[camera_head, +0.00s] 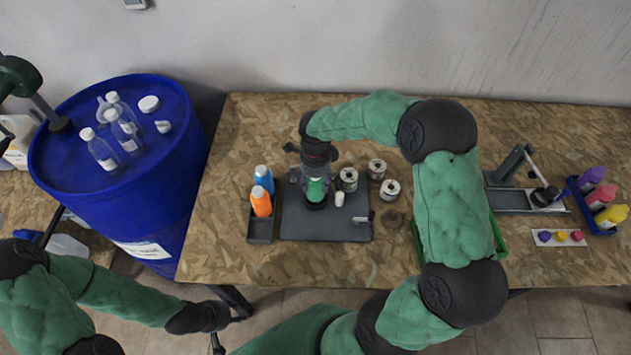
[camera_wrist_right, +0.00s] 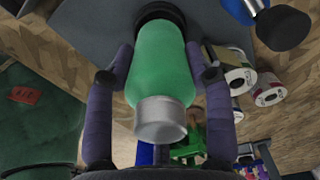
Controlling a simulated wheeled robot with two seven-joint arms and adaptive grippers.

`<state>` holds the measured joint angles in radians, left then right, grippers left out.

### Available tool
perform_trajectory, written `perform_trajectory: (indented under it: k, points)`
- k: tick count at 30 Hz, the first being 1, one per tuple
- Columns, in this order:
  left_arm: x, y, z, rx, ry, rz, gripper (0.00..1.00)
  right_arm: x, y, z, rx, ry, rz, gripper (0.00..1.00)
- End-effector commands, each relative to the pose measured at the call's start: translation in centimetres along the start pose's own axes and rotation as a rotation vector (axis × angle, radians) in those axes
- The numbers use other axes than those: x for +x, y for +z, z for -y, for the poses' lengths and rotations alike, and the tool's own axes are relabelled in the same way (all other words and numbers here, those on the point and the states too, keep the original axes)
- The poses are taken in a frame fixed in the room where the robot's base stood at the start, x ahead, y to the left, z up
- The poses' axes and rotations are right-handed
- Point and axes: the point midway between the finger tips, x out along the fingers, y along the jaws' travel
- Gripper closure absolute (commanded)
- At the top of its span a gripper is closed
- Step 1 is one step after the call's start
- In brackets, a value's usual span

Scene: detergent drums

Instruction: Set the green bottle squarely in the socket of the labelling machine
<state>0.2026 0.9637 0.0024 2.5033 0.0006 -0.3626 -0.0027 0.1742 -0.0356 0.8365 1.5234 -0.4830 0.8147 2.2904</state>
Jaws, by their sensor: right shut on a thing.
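The green bottle (camera_head: 316,188) is between the fingers of my right gripper (camera_head: 316,172), over the dark grey labelling machine (camera_head: 340,228). In the right wrist view the green bottle (camera_wrist_right: 160,60) has a silver cap pointing toward the camera. The fingers of my right gripper (camera_wrist_right: 163,68) are on both sides of it. Its far end meets the dark round socket (camera_wrist_right: 160,10); I cannot tell whether it is fully seated or square. My left gripper (camera_head: 220,322) is low at the left, in front of the table, away from the machine; its fingers are unclear.
An orange bottle (camera_head: 261,203) and a blue bottle (camera_head: 264,178) stand in a tray left of the machine. Several label rolls (camera_head: 347,180) stand close on its right. A blue drum (camera_head: 120,190) bearing clear bottles is at the left. A second device (camera_head: 520,198) is at the right.

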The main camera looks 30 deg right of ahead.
Motion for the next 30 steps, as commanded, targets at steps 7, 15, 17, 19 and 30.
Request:
perform_trajectory:
  k: [7,15,17,19,30]
  points:
    - [0.28,-0.01,0.1,0.0,0.0,0.0,0.6,0.05,0.01,0.03,0.0,-0.001,0.0,0.88]
    - [0.25,-0.01,0.09,0.0,0.0,0.0,0.6,0.03,0.01,0.04,0.0,-0.001,0.0,0.88]
    - [0.27,-0.01,0.1,0.0,0.0,0.0,0.6,0.05,0.01,0.04,0.0,-0.001,0.0,0.88]
    - [0.32,-0.01,0.12,0.0,0.0,0.0,0.6,0.12,0.01,0.04,0.0,-0.001,0.0,0.88]
    - [1.02,-0.04,0.36,0.0,0.0,0.0,0.6,0.92,0.01,0.03,0.0,-0.001,0.0,0.88]
